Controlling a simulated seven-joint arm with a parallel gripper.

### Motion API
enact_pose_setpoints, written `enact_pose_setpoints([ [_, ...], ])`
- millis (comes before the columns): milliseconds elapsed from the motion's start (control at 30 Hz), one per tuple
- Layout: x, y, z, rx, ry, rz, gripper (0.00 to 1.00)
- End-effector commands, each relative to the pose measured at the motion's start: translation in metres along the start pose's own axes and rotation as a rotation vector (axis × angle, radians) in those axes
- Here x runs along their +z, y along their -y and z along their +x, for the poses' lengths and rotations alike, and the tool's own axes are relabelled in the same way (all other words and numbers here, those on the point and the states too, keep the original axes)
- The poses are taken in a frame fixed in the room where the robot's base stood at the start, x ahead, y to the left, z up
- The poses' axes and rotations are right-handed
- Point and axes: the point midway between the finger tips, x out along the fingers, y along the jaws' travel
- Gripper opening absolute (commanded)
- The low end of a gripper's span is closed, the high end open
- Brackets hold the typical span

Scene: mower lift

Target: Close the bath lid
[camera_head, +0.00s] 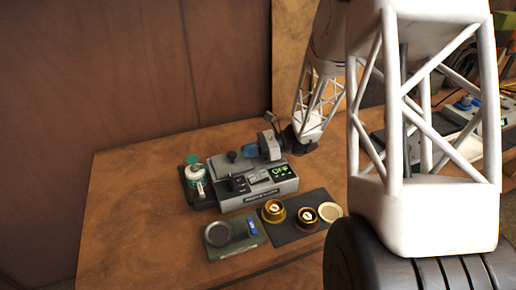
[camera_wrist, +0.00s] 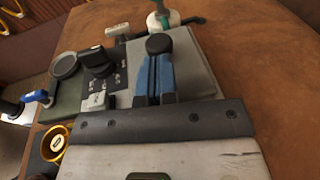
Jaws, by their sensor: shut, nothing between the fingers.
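The grey bath unit (camera_head: 255,189) stands on the wooden bench, with a lit green OFF display on its front. Its grey lid (camera_wrist: 196,62) with a round black knob (camera_wrist: 159,43) looks flat on top; I cannot tell whether it is fully seated. The knob also shows in the head view (camera_head: 231,156). My gripper (camera_head: 246,151) reaches in from the right, low over the unit, with its blue fingers shut and empty. In the wrist view the fingertips (camera_wrist: 155,58) end close to the knob; contact is not clear. The fingers hide part of the lid.
A green-topped white bottle (camera_head: 195,178) stands close to the unit's left. In front are a green tray (camera_head: 238,247) with a round dish and a dark mat (camera_head: 290,233) bearing brass cups. The bench's left side is clear.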

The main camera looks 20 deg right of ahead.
Motion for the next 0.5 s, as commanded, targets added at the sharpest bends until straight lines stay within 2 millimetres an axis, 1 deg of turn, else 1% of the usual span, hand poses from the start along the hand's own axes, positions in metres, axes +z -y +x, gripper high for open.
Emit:
enact_pose_setpoints([
  [33,0.0001,-0.0002,0.0045,0.002,0.0,0.0,0.0],
  [200,0.0,0.0002,0.0119,-0.001,0.0,0.0,0.0],
  [500,0.0,0.0003,0.0141,-0.001,0.0,0.0,0.0],
])
